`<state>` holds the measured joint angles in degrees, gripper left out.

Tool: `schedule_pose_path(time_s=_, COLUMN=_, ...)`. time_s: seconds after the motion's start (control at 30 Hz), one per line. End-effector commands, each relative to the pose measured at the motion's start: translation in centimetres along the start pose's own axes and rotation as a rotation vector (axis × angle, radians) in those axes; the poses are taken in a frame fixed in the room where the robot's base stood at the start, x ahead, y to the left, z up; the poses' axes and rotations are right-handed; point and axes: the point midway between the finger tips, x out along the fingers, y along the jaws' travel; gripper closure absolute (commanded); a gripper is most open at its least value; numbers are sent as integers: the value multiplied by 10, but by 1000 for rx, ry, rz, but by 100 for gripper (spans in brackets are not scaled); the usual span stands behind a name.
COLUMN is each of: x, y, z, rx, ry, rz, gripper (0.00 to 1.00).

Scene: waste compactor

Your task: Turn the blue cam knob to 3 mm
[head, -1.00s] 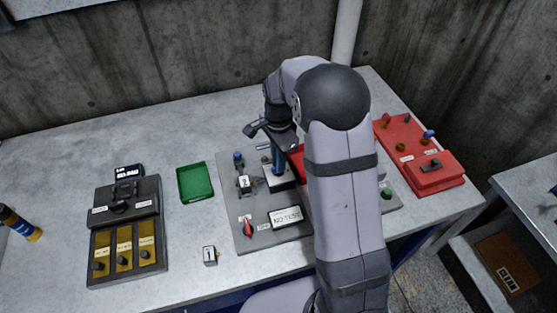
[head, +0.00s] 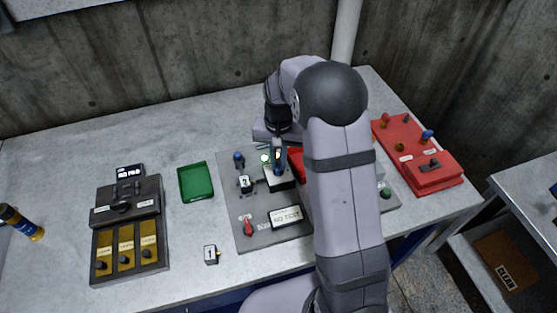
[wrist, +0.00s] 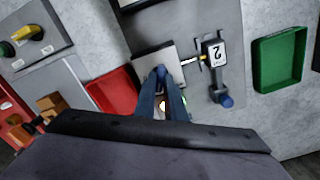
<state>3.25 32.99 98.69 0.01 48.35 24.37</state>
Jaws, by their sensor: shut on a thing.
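The blue cam knob (wrist: 161,71) shows only as a small blue tip between my fingertips in the wrist view. It sits over a pale square plate (wrist: 146,58) on the grey panel (head: 236,207). My gripper (wrist: 162,78) points down, with its two fingers closed around the knob. In the head view my gripper (head: 279,170) stands over the white block on the panel, and the knob is mostly hidden there. No millimetre scale is legible, so the knob's setting cannot be read.
A lever with a "2" tag (wrist: 214,52) and another blue knob (wrist: 226,101) stand beside the plate.

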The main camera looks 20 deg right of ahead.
Motion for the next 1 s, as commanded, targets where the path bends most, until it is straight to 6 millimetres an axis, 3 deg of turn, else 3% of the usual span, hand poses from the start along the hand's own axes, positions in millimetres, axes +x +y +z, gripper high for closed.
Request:
schedule_pose_path(time_s=0.33, x=-1, y=0, z=0, rx=-122, ry=2, rz=-1, gripper=100)
schedule_pose_path(time_s=0.8, x=-1, y=0, z=-1, rx=-134, ry=2, rz=-1, gripper=100)
schedule_pose_path(time_s=0.83, x=-1, y=0, z=-1, rx=-134, ry=2, rz=-1, gripper=83)
schedule_pose_path(time_s=0.87, x=-1, y=0, z=-1, rx=-134, ry=2, rz=-1, gripper=76)
schedule_pose_path(time_s=0.9, x=-1, y=0, z=-1, rx=-134, ry=2, rz=-1, gripper=71)
schedule_pose_path(time_s=1.0, x=-1, y=0, z=0, rx=-133, ry=1, rz=-1, gripper=71)
